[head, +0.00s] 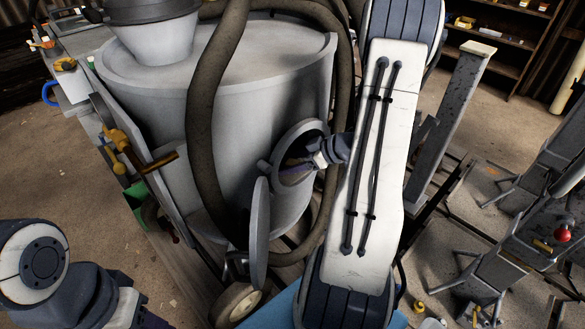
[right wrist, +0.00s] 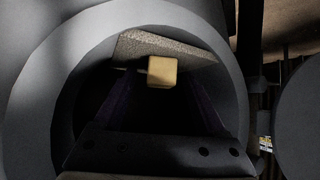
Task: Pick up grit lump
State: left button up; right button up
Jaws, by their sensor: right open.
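A small tan block, which I take for the grit lump (right wrist: 162,70), shows inside the round opening in the right wrist view. It lies in front of a grey speckled slab-like surface (right wrist: 188,54). My right gripper (right wrist: 160,88) is open, with its dark purple fingers reaching into the opening on either side below the lump. I cannot tell whether they touch it. In the head view my right gripper (head: 298,163) enters the round hatch of the grey pot (head: 150,105); the lump is hidden there. My left gripper (head: 149,320) is mostly cut off at the bottom left.
The hatch rim (head: 265,172) closely surrounds my right gripper. An open round cover (head: 259,235) hangs below left of it. A thick hose (head: 205,120) runs down the pot's front. Grey metal legs (head: 455,120) stand at the right. Bare floor (head: 45,165) shows at the left.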

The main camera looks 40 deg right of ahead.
grip_shut()
